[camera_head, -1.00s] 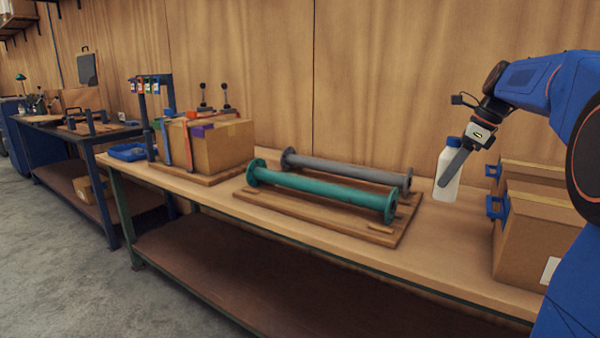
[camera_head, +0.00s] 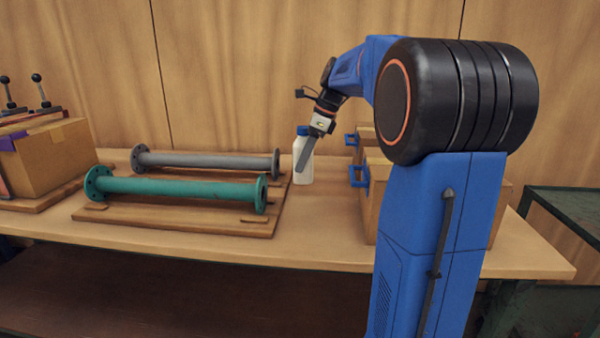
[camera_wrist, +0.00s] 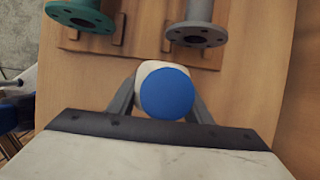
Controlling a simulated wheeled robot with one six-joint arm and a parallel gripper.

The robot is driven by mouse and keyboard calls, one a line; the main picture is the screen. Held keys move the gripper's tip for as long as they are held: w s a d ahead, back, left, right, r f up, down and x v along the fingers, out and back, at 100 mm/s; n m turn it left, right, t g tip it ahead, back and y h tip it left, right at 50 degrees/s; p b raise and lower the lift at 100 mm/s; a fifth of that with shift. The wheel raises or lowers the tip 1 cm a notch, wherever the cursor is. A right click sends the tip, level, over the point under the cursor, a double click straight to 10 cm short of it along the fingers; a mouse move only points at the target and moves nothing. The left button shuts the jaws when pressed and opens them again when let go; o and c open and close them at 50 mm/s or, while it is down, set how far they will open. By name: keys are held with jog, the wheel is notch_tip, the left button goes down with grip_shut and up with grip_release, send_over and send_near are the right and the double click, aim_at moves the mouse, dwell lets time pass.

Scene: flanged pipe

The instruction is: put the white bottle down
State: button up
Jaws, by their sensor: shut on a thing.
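The white bottle (camera_head: 298,165) with a blue cap is upright at the right end of the pipe board, between the board and the boxes. My gripper (camera_head: 305,160) is shut on it, one finger crossing its front. In the wrist view the blue cap (camera_wrist: 167,93) fills the middle, with the bottle's white shoulder (camera_wrist: 148,70) between the two fingers. The bottle's base looks at or very near the table top (camera_head: 325,215); I cannot tell if it touches.
A green flanged pipe (camera_head: 180,189) and a grey one (camera_head: 205,160) lie on a wooden board (camera_head: 180,221) left of the bottle. Cardboard boxes (camera_head: 372,190) with blue handles (camera_head: 358,175) stand to the right, partly behind my arm. Bare table lies in front of the bottle.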

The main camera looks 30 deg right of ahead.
aim_at(303, 172)
jog(key=shift+f, duration=2.2)
jog(key=shift+f, duration=0.15)
jog(key=o, duration=1.4)
